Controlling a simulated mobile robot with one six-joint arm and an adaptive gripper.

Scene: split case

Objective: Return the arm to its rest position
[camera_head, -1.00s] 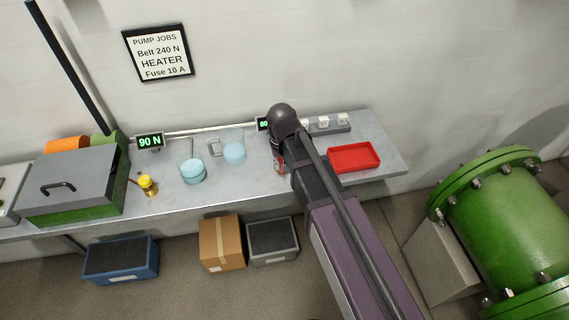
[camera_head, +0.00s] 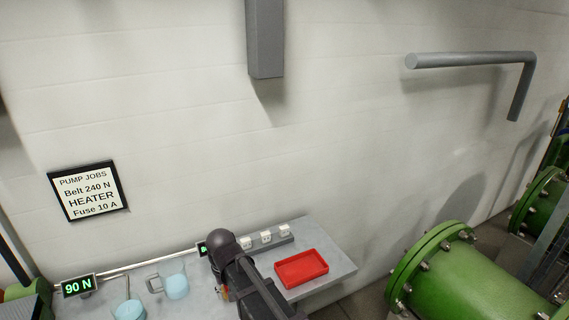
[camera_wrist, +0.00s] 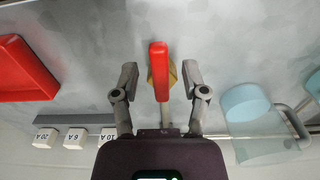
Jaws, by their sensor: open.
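My gripper (camera_wrist: 160,67) is open in the wrist view, its two fingers apart on either side of a red-handled item (camera_wrist: 159,84). Gaps show between the fingers and this item. A yellowish piece shows behind the red part; what the item is, I cannot tell. In the head view my arm's dark wrist (camera_head: 225,248) is over the bench, left of the red tray (camera_head: 301,268). The fingers are mostly hidden there.
The bench (camera_head: 335,268) holds labelled white fuse blocks (camera_head: 265,237) at the back and glass beakers (camera_head: 175,283) on the left. A display reads 90 N (camera_head: 78,286). A green flanged pipe (camera_head: 460,270) stands at right. A grey duct (camera_head: 265,40) hangs on the wall.

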